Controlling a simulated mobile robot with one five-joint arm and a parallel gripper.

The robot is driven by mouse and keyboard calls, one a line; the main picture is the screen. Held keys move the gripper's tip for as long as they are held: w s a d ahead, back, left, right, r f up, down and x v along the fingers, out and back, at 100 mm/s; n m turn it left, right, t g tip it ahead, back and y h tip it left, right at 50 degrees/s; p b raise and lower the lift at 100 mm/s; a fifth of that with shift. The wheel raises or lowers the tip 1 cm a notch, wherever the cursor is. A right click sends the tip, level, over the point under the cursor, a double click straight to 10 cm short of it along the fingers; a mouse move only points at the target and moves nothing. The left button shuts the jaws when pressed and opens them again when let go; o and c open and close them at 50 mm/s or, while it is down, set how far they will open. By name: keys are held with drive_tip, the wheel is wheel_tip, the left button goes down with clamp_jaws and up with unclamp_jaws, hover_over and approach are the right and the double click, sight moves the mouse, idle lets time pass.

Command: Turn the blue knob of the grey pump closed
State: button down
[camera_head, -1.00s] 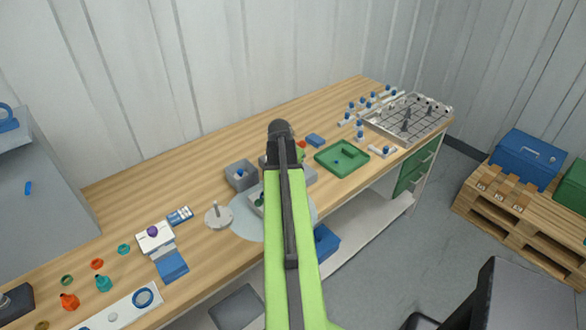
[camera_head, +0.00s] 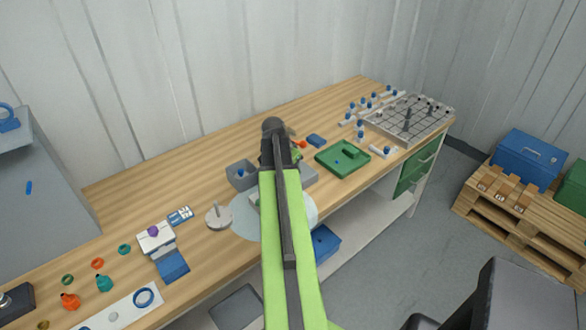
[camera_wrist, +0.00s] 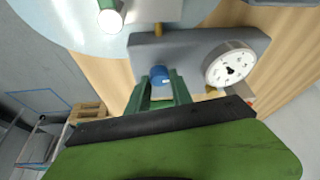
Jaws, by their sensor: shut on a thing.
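The grey pump (camera_wrist: 190,50) fills the middle of the wrist view, with a round white dial gauge (camera_wrist: 231,67) on its right side and a brass fitting on top. Its blue knob (camera_wrist: 159,75) is on the near face. My gripper (camera_wrist: 160,88) has its green fingers on both sides of the knob and is shut on it. In the head view my arm covers the gripper, the knob and most of the pump; the knob's angle cannot be read.
A pale blue disc (camera_head: 246,222) lies beside the pump. A grey open box (camera_head: 241,175) stands left of my arm, and a green tray (camera_head: 343,158) lies to the right. A grey stand with a post (camera_head: 218,214) is at the left.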

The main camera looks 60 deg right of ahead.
drive_tip(key=c, duration=1.1)
unclamp_jaws()
drive_tip(key=p+v, duration=1.6)
drive_tip(key=v, duration=0.1)
drive_tip(key=shift+r, duration=0.25)
